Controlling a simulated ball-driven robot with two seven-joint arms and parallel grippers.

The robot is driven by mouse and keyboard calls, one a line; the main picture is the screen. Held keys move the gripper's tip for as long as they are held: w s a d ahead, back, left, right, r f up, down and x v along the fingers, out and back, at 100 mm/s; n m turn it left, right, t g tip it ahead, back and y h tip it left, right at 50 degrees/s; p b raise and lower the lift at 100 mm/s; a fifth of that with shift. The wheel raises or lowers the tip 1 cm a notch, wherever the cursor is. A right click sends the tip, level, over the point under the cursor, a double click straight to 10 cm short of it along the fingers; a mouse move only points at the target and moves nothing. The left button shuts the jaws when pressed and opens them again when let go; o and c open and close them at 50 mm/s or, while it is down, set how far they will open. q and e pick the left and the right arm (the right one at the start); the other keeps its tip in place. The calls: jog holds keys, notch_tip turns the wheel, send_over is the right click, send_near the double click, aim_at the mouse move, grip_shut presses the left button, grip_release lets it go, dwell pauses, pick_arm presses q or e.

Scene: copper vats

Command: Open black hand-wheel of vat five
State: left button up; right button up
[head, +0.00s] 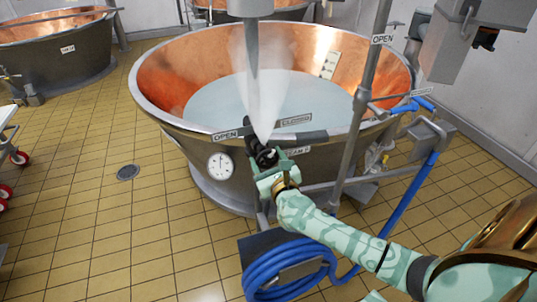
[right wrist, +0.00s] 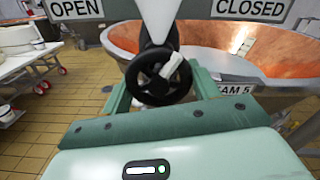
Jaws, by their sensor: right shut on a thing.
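The black hand-wheel (head: 265,156) sits on a dark valve at the near rim of the big copper vat (head: 165,75). My right gripper (head: 269,164) reaches it from the front and is shut on it. In the right wrist view the hand-wheel (right wrist: 160,82) lies between my two green fingers, with a pale mark on its face. An OPEN sign (right wrist: 76,9) is left of the valve and a CLOSED sign (right wrist: 248,9) right. A label (right wrist: 236,89) reading "AM 5" is partly hidden. My left gripper is not in view.
A whitish plume (head: 262,75) stands above the valve. A coiled blue hose (head: 290,270) hangs below my right arm. A grey pipe (head: 365,90) rises at the right.

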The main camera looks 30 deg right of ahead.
jog(key=n+p, duration=0.2)
jog(key=n, duration=0.1)
jog(key=n+p, duration=0.2)
jog(key=shift+d+r+n, duration=0.1)
jog(key=shift+r+n, duration=0.1)
jog(key=shift+n, duration=0.2)
jog(key=n+p, duration=0.3)
jog(key=n, duration=0.1)
jog(key=shift+f+n, duration=0.1)
jog(key=shift+n, duration=0.5)
jog(key=o, duration=1)
jog(key=shift+c, duration=0.2)
jog(key=shift+s, duration=0.1)
jog(key=shift+s, duration=0.35)
jog(key=p+v, duration=0.1)
jog(key=v, duration=1.4)
jog(key=shift+s+p, duration=0.3)
jog(key=shift+p, duration=0.1)
